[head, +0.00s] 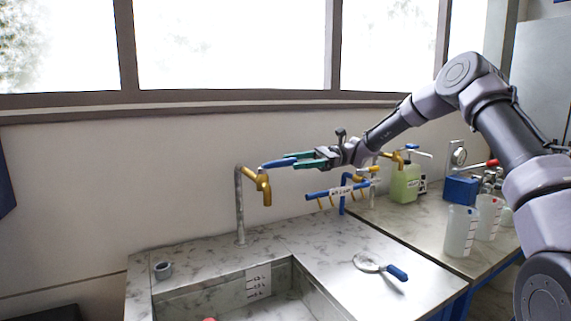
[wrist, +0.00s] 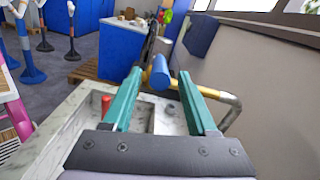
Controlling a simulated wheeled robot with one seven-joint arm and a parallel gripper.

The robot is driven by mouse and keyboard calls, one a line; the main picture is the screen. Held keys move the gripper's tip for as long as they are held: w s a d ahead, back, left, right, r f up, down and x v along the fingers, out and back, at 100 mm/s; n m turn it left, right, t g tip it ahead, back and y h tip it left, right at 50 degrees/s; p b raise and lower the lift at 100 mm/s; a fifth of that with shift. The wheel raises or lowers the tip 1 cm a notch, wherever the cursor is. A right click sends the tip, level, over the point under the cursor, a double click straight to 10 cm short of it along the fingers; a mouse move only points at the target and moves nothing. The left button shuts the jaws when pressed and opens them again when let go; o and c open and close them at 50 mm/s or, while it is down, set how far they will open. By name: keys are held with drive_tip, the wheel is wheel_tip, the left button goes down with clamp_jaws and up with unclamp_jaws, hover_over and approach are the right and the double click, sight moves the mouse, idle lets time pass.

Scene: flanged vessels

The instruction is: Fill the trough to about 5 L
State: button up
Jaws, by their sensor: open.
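The marble trough (head: 224,284) is at the bottom of the head view, with a level scale (head: 258,281) on its inner wall. Its floor is partly cut off, and I cannot tell whether it holds water. A brass tap (head: 264,186) on a grey standpipe hangs over it, with a blue lever (head: 276,163) pointing right. No stream shows below the spout. My gripper (head: 300,160) is open, its green fingers at the lever's end. In the wrist view the blue lever (wrist: 159,73) lies between the open fingers, and I cannot tell whether they touch it.
A grey ring (head: 163,270) sits on the trough's left rim. A blue-handled round tool (head: 380,265) lies on the right counter. A blue rack (head: 340,192), a green jug (head: 405,183) and clear beakers (head: 460,231) stand further right. A red piece (wrist: 106,105) stands in the trough.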

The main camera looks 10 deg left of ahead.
sight(276, 164)
drive_tip(key=shift+x, duration=1.95)
clamp_jaws()
